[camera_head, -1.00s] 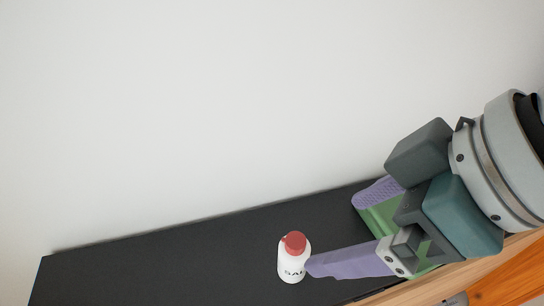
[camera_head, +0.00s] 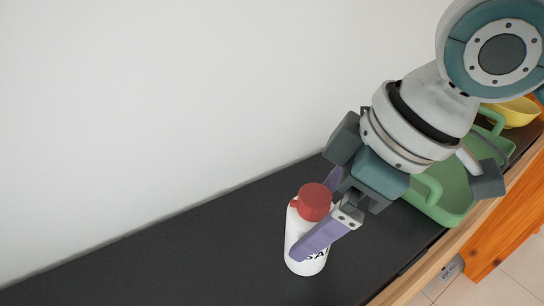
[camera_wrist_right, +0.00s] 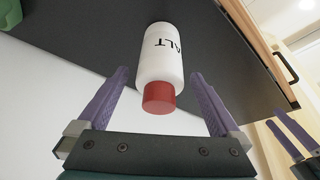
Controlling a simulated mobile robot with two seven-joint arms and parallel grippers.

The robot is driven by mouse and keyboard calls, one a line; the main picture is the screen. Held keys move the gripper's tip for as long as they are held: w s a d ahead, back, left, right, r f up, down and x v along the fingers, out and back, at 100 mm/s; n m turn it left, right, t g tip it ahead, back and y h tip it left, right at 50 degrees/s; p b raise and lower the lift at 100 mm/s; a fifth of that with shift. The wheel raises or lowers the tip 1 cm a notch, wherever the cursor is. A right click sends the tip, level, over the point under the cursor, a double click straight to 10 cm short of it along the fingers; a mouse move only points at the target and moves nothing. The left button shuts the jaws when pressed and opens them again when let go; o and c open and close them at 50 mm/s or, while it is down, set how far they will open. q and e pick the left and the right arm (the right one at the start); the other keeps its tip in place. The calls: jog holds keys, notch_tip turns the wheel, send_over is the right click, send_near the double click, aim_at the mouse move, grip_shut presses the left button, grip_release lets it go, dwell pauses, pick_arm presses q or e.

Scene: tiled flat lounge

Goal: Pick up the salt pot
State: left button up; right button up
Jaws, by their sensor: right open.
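The salt pot (camera_head: 301,238) is a white bottle with a red cap and dark lettering, standing on the black top of a long cabinet (camera_head: 215,240). My right gripper (camera_head: 314,222) is open, with one purple finger in front of the pot and the other partly hidden behind it. In the right wrist view the pot (camera_wrist_right: 160,55) shows between the two spread fingers, cap towards the palm, with a gap on each side. My left gripper (camera_wrist_right: 292,132) shows only in part at the right edge of that view; its opening is unclear.
A green tray-like container (camera_head: 455,190) with handles and a yellow bowl (camera_head: 515,112) stand on the right of the top, behind my right arm. A white wall (camera_head: 150,100) runs along the back. The top left of the pot is clear.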

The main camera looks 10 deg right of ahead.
pick_arm(q)
jog(key=shift+f+b, duration=0.85)
jog(key=shift+f, duration=0.1)
pick_arm(e)
jog(key=x, duration=0.5)
jog(key=shift+f, duration=0.1)
jog(key=c, duration=1.5)
